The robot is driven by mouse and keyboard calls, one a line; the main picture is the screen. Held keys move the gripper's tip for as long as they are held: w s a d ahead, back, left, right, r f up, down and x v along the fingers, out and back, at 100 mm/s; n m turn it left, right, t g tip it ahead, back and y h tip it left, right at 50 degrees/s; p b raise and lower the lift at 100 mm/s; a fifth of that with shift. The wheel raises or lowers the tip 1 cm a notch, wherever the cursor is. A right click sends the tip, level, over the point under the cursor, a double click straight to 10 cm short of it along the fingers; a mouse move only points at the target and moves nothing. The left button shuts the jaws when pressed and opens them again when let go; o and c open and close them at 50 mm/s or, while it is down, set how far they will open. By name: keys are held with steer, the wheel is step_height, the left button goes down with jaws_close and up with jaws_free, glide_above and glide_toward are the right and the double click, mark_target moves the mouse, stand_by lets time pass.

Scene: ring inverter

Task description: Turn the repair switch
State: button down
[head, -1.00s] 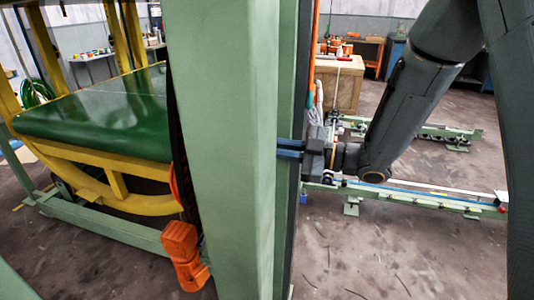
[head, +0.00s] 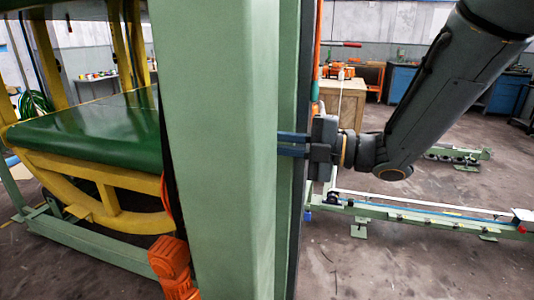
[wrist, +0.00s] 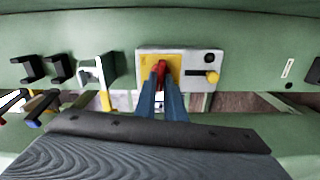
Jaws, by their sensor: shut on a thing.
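A red switch (wrist: 161,67) sits on a yellow plate (wrist: 148,62) on a light grey panel (wrist: 189,66) fixed to a green beam in the wrist view. I take it to be the repair switch. My gripper (wrist: 161,80) has its two blue fingers shut on the red switch, one on each side. In the head view my gripper (head: 293,144) reaches left to the edge of the green column (head: 222,150). The switch is hidden from the head view.
A low green rail (head: 410,217) runs along the floor behind my arm.

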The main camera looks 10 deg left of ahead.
steer(key=shift+f+n+b, duration=0.15)
steer(key=shift+n+b, duration=0.45)
steer(key=shift+b, duration=0.1)
steer(key=shift+n, duration=0.3)
steer(key=c, duration=1.8)
jaws_free()
steer(key=shift+c, duration=0.2)
steer(key=d+b, duration=0.1)
steer(key=d, duration=0.6)
steer(key=shift+s+d, duration=0.35)
steer(key=shift+d, duration=0.05)
